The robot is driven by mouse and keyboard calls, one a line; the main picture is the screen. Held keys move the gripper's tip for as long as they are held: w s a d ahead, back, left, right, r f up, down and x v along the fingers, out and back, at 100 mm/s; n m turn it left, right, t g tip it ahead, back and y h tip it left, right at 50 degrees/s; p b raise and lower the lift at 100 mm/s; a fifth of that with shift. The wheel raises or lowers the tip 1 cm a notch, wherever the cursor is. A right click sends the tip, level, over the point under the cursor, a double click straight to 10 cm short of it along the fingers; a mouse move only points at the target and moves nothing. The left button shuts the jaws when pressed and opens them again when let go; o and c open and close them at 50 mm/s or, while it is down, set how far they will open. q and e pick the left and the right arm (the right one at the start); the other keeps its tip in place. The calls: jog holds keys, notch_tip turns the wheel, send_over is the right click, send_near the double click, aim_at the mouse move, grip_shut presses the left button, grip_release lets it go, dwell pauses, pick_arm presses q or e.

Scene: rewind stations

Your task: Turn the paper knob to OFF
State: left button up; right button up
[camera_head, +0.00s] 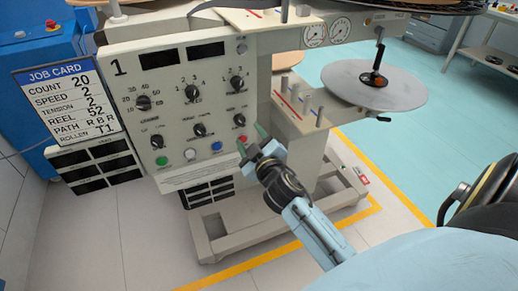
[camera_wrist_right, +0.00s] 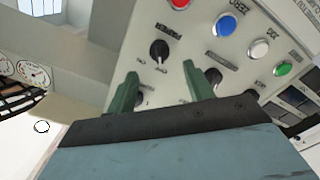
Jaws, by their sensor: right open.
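The lower row has a left knob (camera_head: 157,141), a middle knob (camera_head: 200,129) and a right knob (camera_head: 239,120). My right gripper (camera_head: 252,140) is open and empty in front of the panel's lower right corner, close to the red button. In the right wrist view the open fingers (camera_wrist_right: 160,75) point at the panel. A black knob (camera_wrist_right: 159,48) shows beyond the gap between them. My left gripper is not in view.
Below the knobs sit green (camera_head: 162,160), white (camera_head: 190,154), blue (camera_head: 216,147) and red (camera_head: 242,139) buttons. A job card (camera_head: 68,105) stands left of the panel. A grey reel disc (camera_head: 375,88) and a post shelf (camera_head: 300,112) are to the right.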

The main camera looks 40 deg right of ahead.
jog(key=v, duration=0.6)
jog(key=shift+s, duration=0.25)
jog(key=shift+r+p, duration=0.1)
jog(key=shift+p, duration=0.25)
